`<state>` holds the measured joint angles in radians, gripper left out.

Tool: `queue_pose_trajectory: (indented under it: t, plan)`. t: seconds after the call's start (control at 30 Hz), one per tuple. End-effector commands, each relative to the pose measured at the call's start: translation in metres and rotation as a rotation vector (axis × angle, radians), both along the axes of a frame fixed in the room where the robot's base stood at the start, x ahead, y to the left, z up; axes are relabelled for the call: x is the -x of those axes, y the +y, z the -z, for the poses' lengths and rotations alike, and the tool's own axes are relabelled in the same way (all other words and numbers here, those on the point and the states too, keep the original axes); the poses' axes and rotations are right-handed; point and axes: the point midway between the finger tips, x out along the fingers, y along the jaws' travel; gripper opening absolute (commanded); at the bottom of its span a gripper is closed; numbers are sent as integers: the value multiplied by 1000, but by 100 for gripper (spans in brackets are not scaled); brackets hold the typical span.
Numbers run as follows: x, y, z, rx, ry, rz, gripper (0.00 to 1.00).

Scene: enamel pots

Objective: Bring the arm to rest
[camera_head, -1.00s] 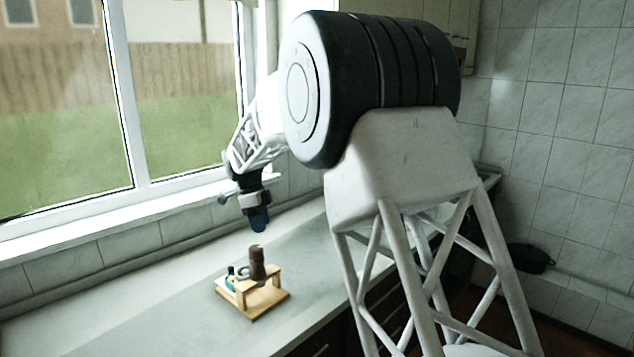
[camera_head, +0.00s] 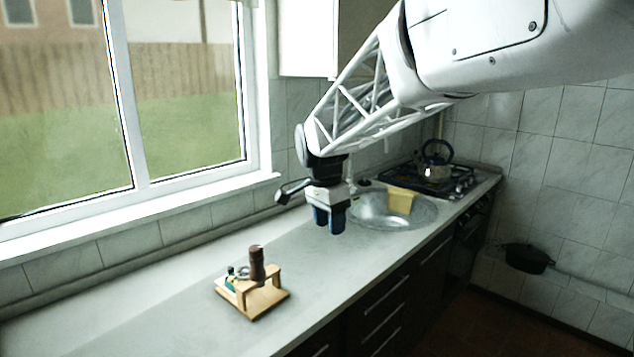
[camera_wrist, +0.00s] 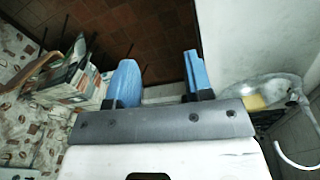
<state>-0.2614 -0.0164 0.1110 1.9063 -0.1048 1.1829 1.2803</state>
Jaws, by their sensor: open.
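My gripper (camera_head: 329,219) hangs over the countertop, left of the sink, with its fingers pointing down. In the wrist view its two blue fingers (camera_wrist: 160,80) stand apart with nothing between them. My arm reaches in from the upper right of the head view.
A small wooden stand (camera_head: 257,298) holding a brown bottle-like item (camera_head: 257,264) is on the countertop (camera_head: 150,312). The sink (camera_head: 415,216) has a yellow cloth-like item (camera_head: 401,200). A kettle (camera_head: 435,160) stands on the stove (camera_head: 465,184). A dark pot (camera_head: 527,259) is at right.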

Motion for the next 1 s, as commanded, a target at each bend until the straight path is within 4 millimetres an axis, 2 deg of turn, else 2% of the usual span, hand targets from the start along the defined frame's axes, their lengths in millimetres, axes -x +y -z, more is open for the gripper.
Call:
queue_pose_trajectory:
  t: [0.1, 0.5, 1.0]
  plan:
    - [27, -21, -6, -13, -10, -69, 47]
    - [115, -75, -8, -40, -49, -318, 47]
    - [227, -125, 12, -37, -109, -627, 47]
